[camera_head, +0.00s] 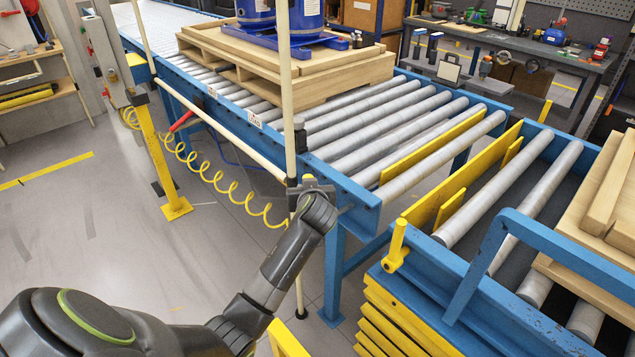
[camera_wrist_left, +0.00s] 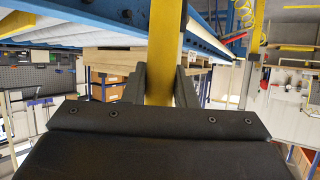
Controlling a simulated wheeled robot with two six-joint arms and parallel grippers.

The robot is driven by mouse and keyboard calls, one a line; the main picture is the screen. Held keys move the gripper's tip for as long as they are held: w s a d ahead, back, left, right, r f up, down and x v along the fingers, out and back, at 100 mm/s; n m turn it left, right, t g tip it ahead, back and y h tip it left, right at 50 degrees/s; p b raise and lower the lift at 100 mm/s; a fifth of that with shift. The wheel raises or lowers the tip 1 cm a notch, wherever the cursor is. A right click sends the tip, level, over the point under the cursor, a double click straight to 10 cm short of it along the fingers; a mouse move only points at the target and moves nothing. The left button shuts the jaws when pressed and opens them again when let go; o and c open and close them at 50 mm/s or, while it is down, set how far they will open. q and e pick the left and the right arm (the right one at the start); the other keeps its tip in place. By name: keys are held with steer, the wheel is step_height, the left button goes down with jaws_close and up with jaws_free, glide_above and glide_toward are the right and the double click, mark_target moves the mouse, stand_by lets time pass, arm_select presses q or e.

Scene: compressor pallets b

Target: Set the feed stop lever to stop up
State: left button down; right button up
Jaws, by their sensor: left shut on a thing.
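My left gripper (camera_head: 318,192) is at the front corner of the blue roller conveyor (camera_head: 362,205), beside a cream upright post. In the head view its fingers and what they hold are hidden by my wrist. In the left wrist view the two dark fingers (camera_wrist_left: 162,76) are shut on a yellow bar (camera_wrist_left: 164,35), apparently the feed stop lever. The bar runs up out of that picture, so its full length and setting cannot be told. A yellow stop bar (camera_head: 430,150) shows between the end rollers. My right gripper is not in view.
A wooden pallet (camera_head: 330,88) with blue machines sits on the conveyor. A blue roller cart (camera_head: 470,278) with a yellow peg (camera_head: 396,243) stands at right. A coiled yellow hose (camera_head: 215,180) hangs by the conveyor. A red handle (camera_head: 183,121) is farther left. Floor at left is clear.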

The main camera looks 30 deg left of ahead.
arm_select(q)
steer(key=w+a+f+n+g+h+p, duration=0.2)
steer(key=a+h+p, duration=0.2)
steer(key=a+p, duration=0.2)
steer(key=shift+w+a+g+h, duration=0.4)
steer(key=shift+a, duration=0.6)
steer(key=c, duration=1.6)
jaws_free()
steer(key=o, duration=0.4)
steer(key=shift+f, duration=0.2)
steer(key=shift+o, duration=0.2)
steer(key=shift+r, duration=0.15)
steer(key=v, duration=1.7)
steer(key=shift+s+a, duration=0.1)
